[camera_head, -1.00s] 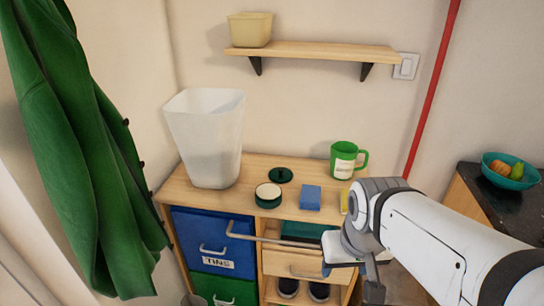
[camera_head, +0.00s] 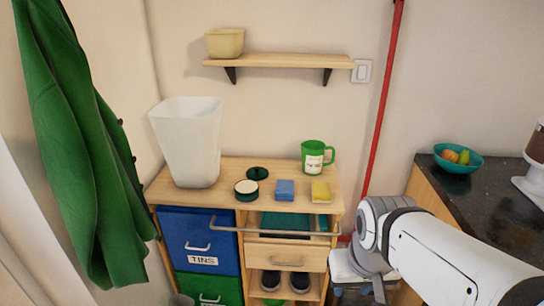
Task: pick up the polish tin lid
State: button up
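A blue sponge (camera_head: 285,190), yellow sponge (camera_head: 320,191), green mug (camera_head: 315,157) and white bin (camera_head: 190,142) stand on the cabinet top (camera_head: 220,171). A grey rail (camera_head: 290,232) crosses the cabinet's front. A shelf (camera_head: 290,61) hangs above. A dark counter (camera_head: 480,205) is at right.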

aim_at(256, 173)
jog(key=z, duration=2.1)
jog(key=k, duration=0.85)
jog(key=u, duration=1.35)
jog(key=i, duration=1)
jog(key=u, duration=0.1)
